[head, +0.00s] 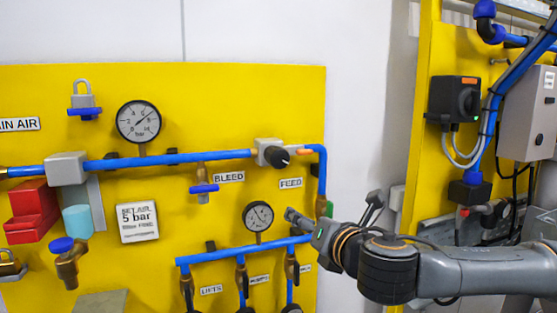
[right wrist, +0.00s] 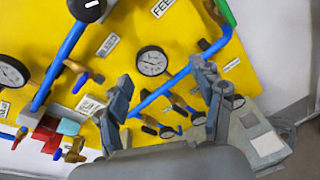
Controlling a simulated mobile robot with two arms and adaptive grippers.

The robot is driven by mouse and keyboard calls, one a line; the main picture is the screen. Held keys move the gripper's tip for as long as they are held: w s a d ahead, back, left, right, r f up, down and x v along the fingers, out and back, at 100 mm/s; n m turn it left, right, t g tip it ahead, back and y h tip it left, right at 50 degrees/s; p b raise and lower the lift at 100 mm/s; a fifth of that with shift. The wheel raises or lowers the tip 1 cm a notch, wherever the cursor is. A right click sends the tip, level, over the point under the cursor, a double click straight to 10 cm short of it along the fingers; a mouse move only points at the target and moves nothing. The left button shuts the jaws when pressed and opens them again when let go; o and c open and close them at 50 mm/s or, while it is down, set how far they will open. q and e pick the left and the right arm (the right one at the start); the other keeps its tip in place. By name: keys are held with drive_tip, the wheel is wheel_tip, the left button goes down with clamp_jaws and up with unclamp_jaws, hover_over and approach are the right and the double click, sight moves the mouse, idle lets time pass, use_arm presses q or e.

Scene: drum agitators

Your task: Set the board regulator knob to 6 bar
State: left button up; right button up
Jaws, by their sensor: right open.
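The regulator knob (head: 277,156) is black with a white mark and sits on a grey block on the upper blue pipe, right of the board's middle. It also shows at the top left of the right wrist view (right wrist: 87,8). The upper gauge (head: 139,121) is marked in bar, its needle pointing up and right; the exact value is too small to read surely. My right gripper (head: 293,216) is open and empty, below and right of the knob, near the lower gauge (head: 258,216). My left gripper is out of view.
The yellow board (head: 200,80) carries a lower blue manifold (head: 220,254) with several brass valves. A second yellow panel with a black switch box (head: 453,102) stands right.

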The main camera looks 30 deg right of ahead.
sight(281, 161)
drive_tip(key=s+a+r+n+t, duration=0.25)
drive_tip(key=r+n, duration=0.35)
drive_tip(key=r, duration=0.4)
drive_tip(key=p+x, duration=0.2)
drive_tip(key=x, duration=0.5)
drive_tip(key=p+x, duration=0.3)
drive_tip(key=x, duration=0.4)
drive_tip(key=shift+w+a+f+p, duration=0.15)
drive_tip(key=shift+w+f+p, duration=0.15)
drive_tip(key=shift+w, duration=0.1)
drive_tip(key=shift+c, duration=0.2)
drive_tip(key=shift+g, duration=0.25)
drive_tip(key=c, duration=1.1)
